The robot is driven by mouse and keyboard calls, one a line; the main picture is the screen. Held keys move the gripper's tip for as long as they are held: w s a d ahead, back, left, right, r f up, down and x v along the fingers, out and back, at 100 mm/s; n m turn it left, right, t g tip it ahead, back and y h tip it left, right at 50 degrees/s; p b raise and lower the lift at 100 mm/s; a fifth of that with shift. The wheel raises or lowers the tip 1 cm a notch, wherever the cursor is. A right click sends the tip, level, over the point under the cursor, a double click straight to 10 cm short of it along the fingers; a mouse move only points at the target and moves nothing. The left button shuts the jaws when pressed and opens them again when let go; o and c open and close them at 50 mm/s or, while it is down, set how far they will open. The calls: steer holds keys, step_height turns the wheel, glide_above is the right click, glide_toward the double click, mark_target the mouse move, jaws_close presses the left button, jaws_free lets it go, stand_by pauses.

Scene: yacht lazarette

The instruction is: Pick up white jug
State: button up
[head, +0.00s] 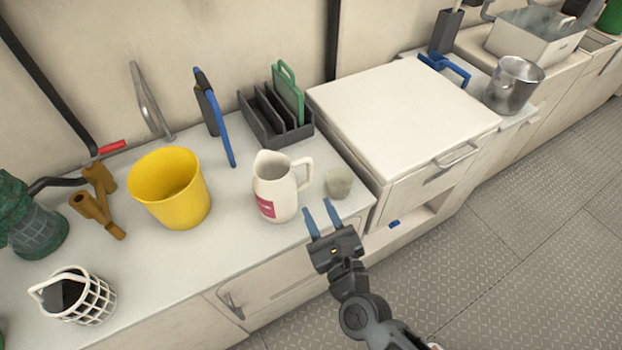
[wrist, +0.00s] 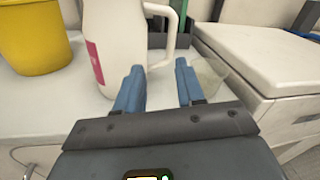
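The white jug (head: 276,190) stands upright on the counter, with a pink-red label on its front and its handle on the right. In the wrist view the jug (wrist: 117,40) is just ahead and left of my fingers, with its handle (wrist: 158,35) above the gap between them. My gripper (head: 319,217) is at the counter's front edge, right of the jug. Its two blue fingers (wrist: 158,85) are apart with nothing held between them. I cannot tell whether the left finger touches the jug.
A small translucent cup (head: 339,182) stands close right of the jug. A yellow bucket (head: 171,188) is to the left, a dark rack (head: 262,127) with a green board behind. A raised white cabinet (head: 400,110) borders the counter at right. The floor (head: 500,260) in front is clear.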

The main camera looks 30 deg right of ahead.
mark_target(311, 174)
steer(key=w+d+m, duration=0.2)
steer(key=w+m, duration=0.1)
steer(key=shift+w+d+h, duration=0.1)
steer(key=shift+w+h, duration=0.05)
steer(key=shift+h, duration=0.15)
steer(key=shift+p+x, duration=0.95)
steer(key=shift+x, duration=2.8)
steer(key=shift+c, duration=0.4)
jaws_close()
